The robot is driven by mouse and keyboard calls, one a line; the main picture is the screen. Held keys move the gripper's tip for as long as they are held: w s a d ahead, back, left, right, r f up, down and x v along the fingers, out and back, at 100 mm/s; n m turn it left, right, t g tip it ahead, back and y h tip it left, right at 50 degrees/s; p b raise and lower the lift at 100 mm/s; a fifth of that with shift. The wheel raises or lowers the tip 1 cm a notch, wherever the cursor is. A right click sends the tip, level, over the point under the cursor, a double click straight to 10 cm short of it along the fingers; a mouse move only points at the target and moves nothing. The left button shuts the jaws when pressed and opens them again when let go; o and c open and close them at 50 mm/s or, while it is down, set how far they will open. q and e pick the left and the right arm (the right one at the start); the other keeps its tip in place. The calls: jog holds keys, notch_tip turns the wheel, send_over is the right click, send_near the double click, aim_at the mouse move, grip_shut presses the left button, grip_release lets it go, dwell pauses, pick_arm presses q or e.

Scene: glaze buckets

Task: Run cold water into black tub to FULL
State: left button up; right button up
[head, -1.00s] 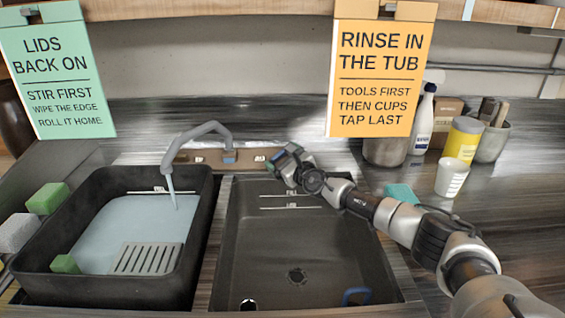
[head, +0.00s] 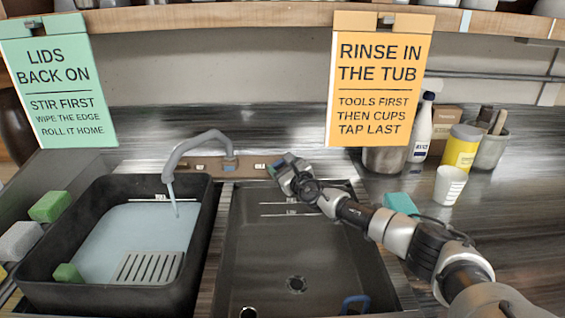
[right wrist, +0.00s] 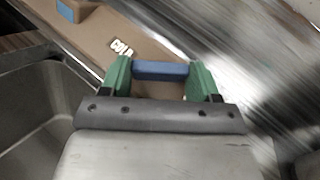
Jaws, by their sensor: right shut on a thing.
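The black tub (head: 198,225) stands at the left under the grey tap (head: 205,138). A thin stream of water (head: 172,195) runs from the spout into it. Pale blue water (head: 125,228) covers most of its floor area, its far edge close below a white mark line (head: 160,197) on the back wall. My right gripper (head: 277,166) is at the brown tap panel behind the sink. In the right wrist view its green fingers (right wrist: 160,75) are shut on a blue handle (right wrist: 160,69) beside a partly hidden COLD label (right wrist: 122,48). My left gripper is not in view.
Green blocks (head: 50,205) and a pale block (head: 18,240) sit at the left. A white cup (head: 449,186), bottles and containers stand at the right.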

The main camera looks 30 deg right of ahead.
jog(key=shift+a+r+m+h+p, duration=0.15)
jog(key=shift+m+h+p, duration=0.75)
jog(key=shift+m+p, duration=0.1)
jog(key=shift+a+f+m+t+h+p, duration=0.15)
jog(key=shift+m+h+p, duration=0.1)
jog(key=shift+m+h, duration=0.3)
jog(key=shift+f+m+t+h+p, duration=0.15)
jog(key=shift+m+h+p, duration=0.1)
jog(key=shift+m+h, duration=0.25)
jog(key=m+h, duration=0.3)
jog(key=shift+a, duration=0.1)
jog(key=shift+m+g+h, duration=0.6)
jog(key=shift+m+h, duration=0.65)
jog(key=shift+w+m+h, duration=0.1)
jog(key=shift+m+h, duration=0.2)
jog(key=o, duration=0.9)
jog(key=shift+r, duration=0.1)
